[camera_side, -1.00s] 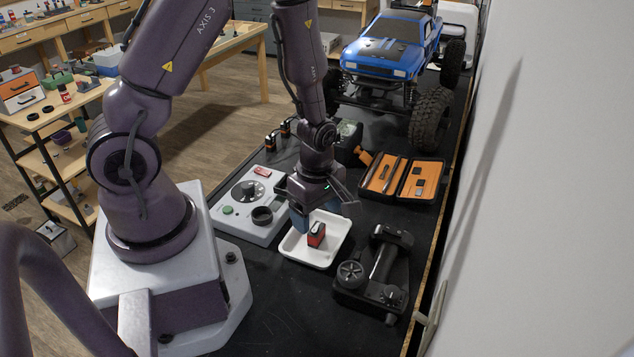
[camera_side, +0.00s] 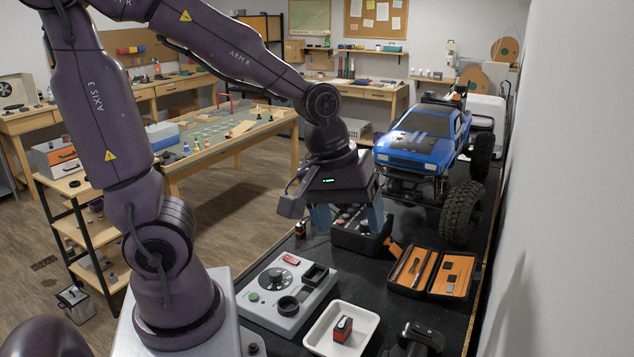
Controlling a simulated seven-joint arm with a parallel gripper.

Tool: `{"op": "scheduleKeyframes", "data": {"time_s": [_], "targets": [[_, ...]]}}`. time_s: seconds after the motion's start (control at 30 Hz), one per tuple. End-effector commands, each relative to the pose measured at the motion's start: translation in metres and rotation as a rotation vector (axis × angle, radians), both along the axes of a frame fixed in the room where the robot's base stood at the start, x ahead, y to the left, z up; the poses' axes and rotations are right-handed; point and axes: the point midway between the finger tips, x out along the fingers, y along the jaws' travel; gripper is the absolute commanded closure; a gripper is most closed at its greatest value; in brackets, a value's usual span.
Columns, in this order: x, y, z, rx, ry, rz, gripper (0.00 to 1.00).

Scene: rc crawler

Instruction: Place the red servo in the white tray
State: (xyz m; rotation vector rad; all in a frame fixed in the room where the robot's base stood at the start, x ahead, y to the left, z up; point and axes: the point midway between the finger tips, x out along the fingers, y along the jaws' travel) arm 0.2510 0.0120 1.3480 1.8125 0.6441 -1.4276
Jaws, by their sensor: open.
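The red servo (camera_side: 343,329), red with a black part, sits inside the white tray (camera_side: 313,340) on the black bench mat. The tray is at the bottom middle of the view, its near edge close to the picture's lower border. My gripper (camera_side: 348,219) is raised well above and behind the tray, over the far part of the bench. Its blue-grey fingers are spread wide with nothing between them. The servo is clear of the gripper.
A grey tester box (camera_side: 285,310) with a dial stands left of the tray. An open orange-lined tool case (camera_side: 433,272) and a blue crawler (camera_side: 420,140) stand farther back. A wall runs along the right.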

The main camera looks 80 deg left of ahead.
Motion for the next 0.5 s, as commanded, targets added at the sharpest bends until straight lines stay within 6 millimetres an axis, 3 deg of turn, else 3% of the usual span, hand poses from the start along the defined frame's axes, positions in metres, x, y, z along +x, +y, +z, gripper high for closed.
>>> {"op": "scheduleKeyframes", "data": {"time_s": [0.03,0.2,0.33,0.5], "targets": [[-0.008,-0.003,0.021,0.048,-0.064,-0.152,0.26],[-0.036,-0.01,0.06,0.238,-0.185,-0.581,0.26],[-0.05,-0.012,0.074,0.341,-0.226,-0.763,0.26],[-0.056,-0.012,0.078,0.385,-0.237,-0.839,0.26]]}}
